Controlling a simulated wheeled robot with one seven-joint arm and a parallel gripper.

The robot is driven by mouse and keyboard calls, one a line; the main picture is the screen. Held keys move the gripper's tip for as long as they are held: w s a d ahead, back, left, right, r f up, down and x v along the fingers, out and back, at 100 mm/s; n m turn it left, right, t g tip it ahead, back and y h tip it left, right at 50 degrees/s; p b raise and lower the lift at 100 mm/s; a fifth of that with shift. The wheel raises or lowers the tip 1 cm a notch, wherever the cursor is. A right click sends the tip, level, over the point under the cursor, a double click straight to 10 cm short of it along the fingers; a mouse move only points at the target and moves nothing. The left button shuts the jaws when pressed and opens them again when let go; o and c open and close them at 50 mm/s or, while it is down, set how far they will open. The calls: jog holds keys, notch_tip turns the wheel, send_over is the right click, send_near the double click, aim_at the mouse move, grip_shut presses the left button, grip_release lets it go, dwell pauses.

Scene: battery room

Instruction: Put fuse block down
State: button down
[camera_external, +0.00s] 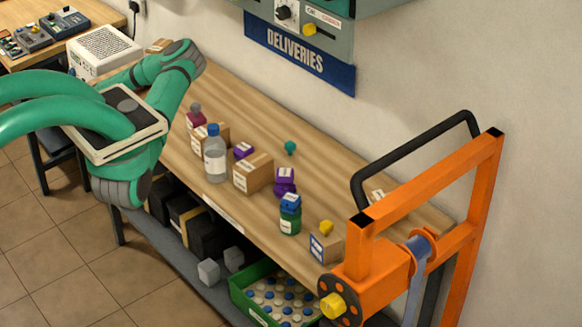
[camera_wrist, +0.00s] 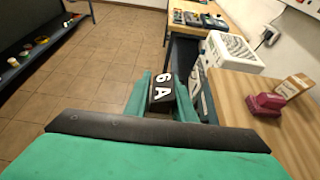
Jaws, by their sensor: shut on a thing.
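The fuse block (camera_wrist: 162,88) is a small black block marked "6A" in white. In the wrist view it sits between the green fingers of my gripper (camera_wrist: 161,98), which is shut on it. It is held over the tiled floor, left of the wooden bench (camera_wrist: 240,92). In the external view my green arm reaches over the left end of the same bench (camera_external: 330,185); I cannot make out the gripper or the fuse block there.
A white vented box (camera_wrist: 235,52) and a cardboard box (camera_wrist: 293,87) with a dark red item (camera_wrist: 266,103) stand to the right. Bottles, boxes and purple items crowd the bench's front side; its wall side is clearer. An orange frame (camera_external: 435,215) stands at the right end.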

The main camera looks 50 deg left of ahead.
jog(key=s+a+r+n+g, duration=0.3)
jog(key=s+r+n+g, duration=0.15)
jog(key=s, duration=0.35)
jog(key=w+d+f+m, duration=0.1)
jog(key=w+d+f, duration=0.15)
jog(key=w, duration=0.35)
jog(key=w+d+f, duration=0.1)
jog(key=w+f, duration=0.3)
jog(key=w, duration=0.2)
jog(key=w+d+r+m+t, duration=0.1)
jog(key=w+d, duration=0.2)
jog(key=w, duration=0.4)
jog(key=w+d+m+t, duration=0.1)
jog(key=w+d, duration=0.2)
jog(key=w, duration=0.4)
jog(key=m+t, duration=0.2)
jog(key=t, duration=0.1)
send_over(251, 142)
jog(key=shift+n+g, duration=0.25)
notch_tip(251, 142, down, 8)
jog(key=shift+f, duration=2.55)
jog(key=shift+f, duration=0.1)
